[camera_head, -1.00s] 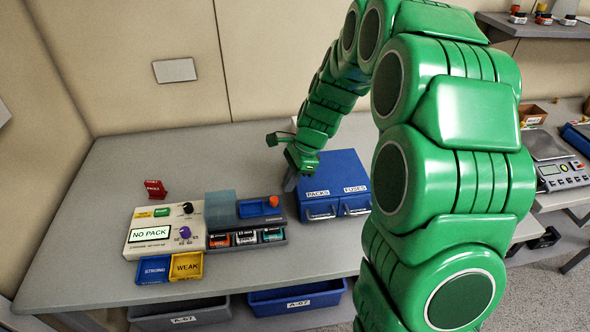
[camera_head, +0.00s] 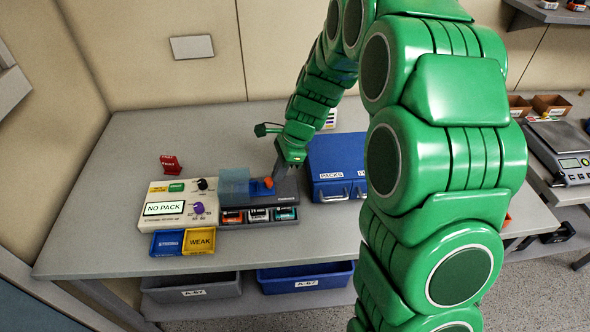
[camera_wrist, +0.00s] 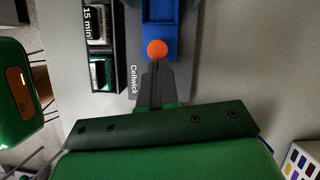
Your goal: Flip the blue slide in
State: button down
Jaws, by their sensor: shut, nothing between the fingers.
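The blue slide (camera_head: 257,188) with its round orange knob (camera_head: 268,182) sits on top of the grey "Cellwick" unit (camera_head: 262,222), beside a translucent blue cover (camera_head: 234,182). My gripper (camera_head: 277,183) is shut and empty, low over the right end of this unit, just right of the knob. In the wrist view the blue slide (camera_wrist: 160,14) runs to the top edge, with the orange knob (camera_wrist: 157,50) at its near end. The closed fingertips (camera_wrist: 156,68) are right at the knob; whether they touch it I cannot tell.
Labelled cells (camera_head: 259,214) sit along the unit's front. The cream panel (camera_head: 172,206) at left reads "NO PACK", with STRONG (camera_head: 167,243) and WEAK (camera_head: 201,240) trays before it. A blue drawer box (camera_head: 335,158) stands close right of my gripper.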

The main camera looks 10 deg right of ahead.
aim_at(269, 178)
jog(key=shift+a, duration=1.5)
jog(key=v, duration=1)
jog(key=shift+r, duration=0.1)
